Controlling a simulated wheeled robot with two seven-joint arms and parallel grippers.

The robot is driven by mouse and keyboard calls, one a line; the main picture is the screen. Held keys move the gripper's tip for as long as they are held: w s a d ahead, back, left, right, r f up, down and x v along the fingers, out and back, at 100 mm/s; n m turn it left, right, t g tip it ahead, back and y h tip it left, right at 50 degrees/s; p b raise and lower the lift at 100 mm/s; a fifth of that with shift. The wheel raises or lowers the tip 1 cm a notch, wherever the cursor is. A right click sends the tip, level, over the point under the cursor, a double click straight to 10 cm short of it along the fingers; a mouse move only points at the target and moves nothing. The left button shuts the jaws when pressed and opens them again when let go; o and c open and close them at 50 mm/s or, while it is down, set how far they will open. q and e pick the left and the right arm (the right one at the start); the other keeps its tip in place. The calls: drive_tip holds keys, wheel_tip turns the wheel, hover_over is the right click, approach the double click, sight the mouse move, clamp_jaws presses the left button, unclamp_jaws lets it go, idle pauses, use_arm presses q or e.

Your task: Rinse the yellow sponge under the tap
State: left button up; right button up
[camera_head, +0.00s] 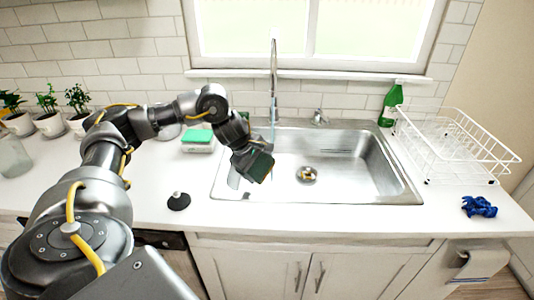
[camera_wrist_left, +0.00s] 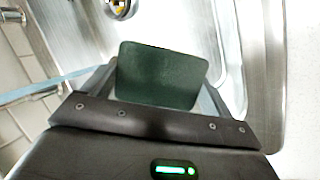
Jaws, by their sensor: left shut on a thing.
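My left gripper (camera_head: 256,166) is over the left part of the steel sink (camera_head: 345,150), shut on a flat block with a dark green face. In the left wrist view this green-faced block (camera_wrist_left: 160,77) sits between the fingers (camera_wrist_left: 158,92). No yellow shows clearly on it, so I cannot tell if it is the yellow sponge. The tall tap (camera_head: 274,62) stands behind the sink. A pale blue stream (camera_head: 273,112) runs below its spout, left of the drain. It also shows at the left of the wrist view (camera_wrist_left: 50,86), beside the block, with contact unclear. My right gripper is out of view.
A small yellowish thing lies at the drain (camera_head: 307,175). A green-topped block (camera_head: 198,138) and a black stopper (camera_head: 179,201) are on the left counter. A green bottle (camera_head: 390,104), white rack (camera_head: 450,145) and blue cloth (camera_head: 479,207) are at the right.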

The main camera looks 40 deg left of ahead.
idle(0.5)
use_arm(q)
drive_tip(key=shift+s+d+r+p, duration=0.2)
drive_tip(key=shift+s+r+p, duration=0.2)
drive_tip(key=shift+r+p, duration=0.1)
drive_tip(key=s+r+p, duration=0.1)
drive_tip(key=s+d+r+p, duration=0.1)
drive_tip(key=shift+s+r, duration=0.2)
drive_tip(key=shift+s, duration=0.15)
drive_tip(key=shift+s+d+r+p, duration=0.3)
drive_tip(key=shift+s+p, duration=0.1)
drive_tip(key=shift+s, duration=0.2)
